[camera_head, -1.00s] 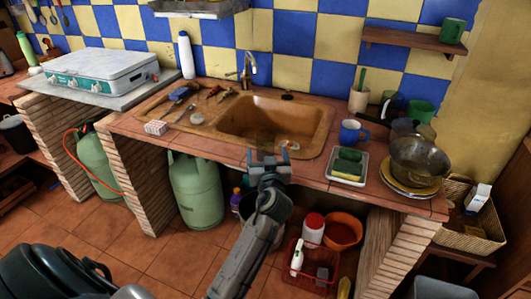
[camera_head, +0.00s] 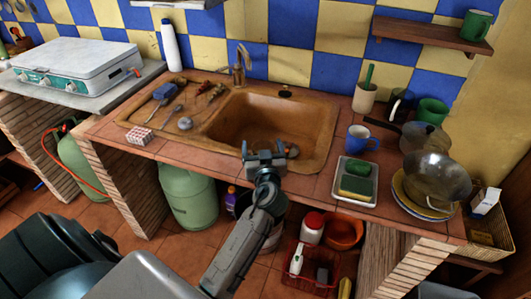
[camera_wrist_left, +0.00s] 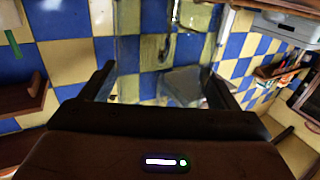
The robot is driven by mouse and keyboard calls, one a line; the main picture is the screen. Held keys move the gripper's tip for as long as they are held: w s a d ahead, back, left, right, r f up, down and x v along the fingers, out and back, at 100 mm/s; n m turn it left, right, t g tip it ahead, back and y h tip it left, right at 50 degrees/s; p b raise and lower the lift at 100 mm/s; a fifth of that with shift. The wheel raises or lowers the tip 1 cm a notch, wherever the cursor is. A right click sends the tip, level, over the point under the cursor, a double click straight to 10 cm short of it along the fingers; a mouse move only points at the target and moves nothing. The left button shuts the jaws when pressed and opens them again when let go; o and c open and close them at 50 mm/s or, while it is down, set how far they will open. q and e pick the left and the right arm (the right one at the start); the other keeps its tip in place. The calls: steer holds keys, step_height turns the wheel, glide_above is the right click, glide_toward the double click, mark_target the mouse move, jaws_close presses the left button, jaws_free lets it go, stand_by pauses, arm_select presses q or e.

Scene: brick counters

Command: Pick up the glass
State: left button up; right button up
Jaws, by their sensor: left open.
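My left gripper (camera_head: 264,153) is open above the front edge of the sink, its fingers pointing toward the back wall. In the left wrist view its two fingers (camera_wrist_left: 160,88) stand wide apart. A clear, see-through shape that looks like the glass (camera_wrist_left: 160,55) shows between and beyond them, with the tiles distorted through it. I cannot tell whether it touches the fingers. In the head view the glass is not clearly visible around the gripper. My right gripper is not in view.
The brown sink (camera_head: 262,110) lies behind the gripper. To its right are a blue mug (camera_head: 357,139), a sponge tray (camera_head: 343,190) and stacked plates with a pan (camera_head: 436,178). Utensils lie on the left drainboard (camera_head: 160,122). The counter's front edge is close below the gripper.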

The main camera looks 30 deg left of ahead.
arm_select(q)
steer(key=shift+s+d+r, duration=0.35)
steer(key=shift+s, duration=0.1)
steer(key=shift+s+d+r, duration=0.25)
steer(key=c, duration=0.7)
steer(key=shift+w+a+f, duration=0.15)
steer(key=shift+f, duration=0.05)
steer(key=c, duration=0.4)
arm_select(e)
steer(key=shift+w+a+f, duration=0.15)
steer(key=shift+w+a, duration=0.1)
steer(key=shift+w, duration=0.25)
arm_select(q)
steer(key=shift+c, duration=0.2)
